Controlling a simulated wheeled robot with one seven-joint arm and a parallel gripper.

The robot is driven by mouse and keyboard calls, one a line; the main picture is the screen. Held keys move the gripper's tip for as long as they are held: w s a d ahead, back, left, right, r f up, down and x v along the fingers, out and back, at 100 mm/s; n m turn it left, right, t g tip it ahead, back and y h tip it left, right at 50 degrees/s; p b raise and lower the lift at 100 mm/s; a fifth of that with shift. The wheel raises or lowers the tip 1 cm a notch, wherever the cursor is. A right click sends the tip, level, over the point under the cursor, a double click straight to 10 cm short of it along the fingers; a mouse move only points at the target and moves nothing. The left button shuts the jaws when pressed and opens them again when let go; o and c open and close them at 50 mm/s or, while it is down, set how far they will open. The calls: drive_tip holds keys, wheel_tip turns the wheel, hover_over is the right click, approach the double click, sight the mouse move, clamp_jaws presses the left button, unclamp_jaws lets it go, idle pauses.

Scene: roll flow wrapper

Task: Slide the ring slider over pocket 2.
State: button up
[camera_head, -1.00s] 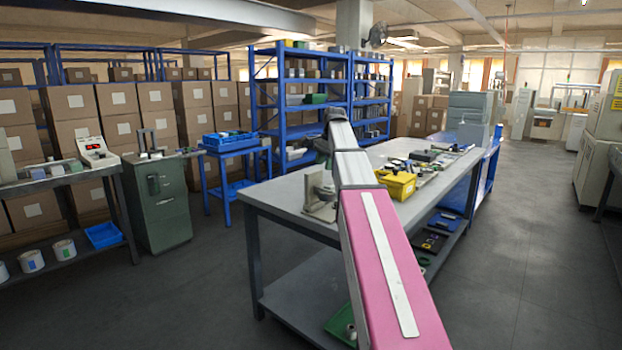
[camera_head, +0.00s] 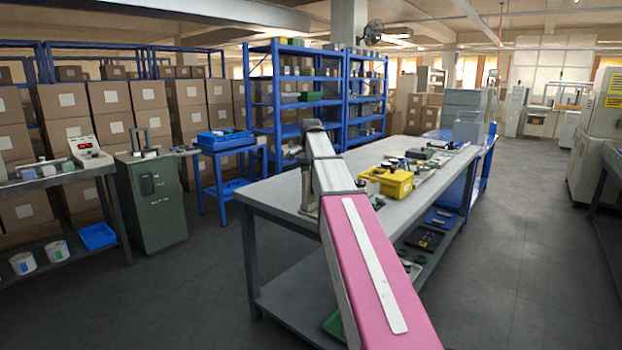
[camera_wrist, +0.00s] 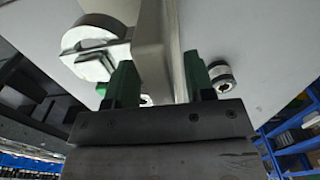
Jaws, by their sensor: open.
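In the wrist view my gripper (camera_wrist: 161,82) is open, with its two green-padded fingers apart. A pale metal upright (camera_wrist: 165,40) shows between and beyond the fingers; I cannot tell whether they touch it. A light grey ring-like part with a slot (camera_wrist: 82,34) is left of the upright, beyond the left finger. A small dark-and-silver round part (camera_wrist: 221,78) is right of the right finger. I cannot tell for sure which part is the ring slider, and I cannot make out pocket 2. In the head view my arm hides my fingers and most of the bench fixture.
The grey workbench (camera_head: 270,190) runs under my arm. A yellow bin (camera_head: 390,183) and several small parts stand on it right of my arm. A blue cart with a blue bin (camera_head: 225,141) and a green cabinet (camera_head: 155,205) are to the left. The floor at right is clear.

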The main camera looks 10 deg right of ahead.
drive_tip(key=shift+f, duration=0.6)
clamp_jaws()
drive_tip(key=w+d, duration=1)
drive_tip(key=d, duration=0.3)
unclamp_jaws()
wheel_tip(320, 180, up, 11)
idle(0.3)
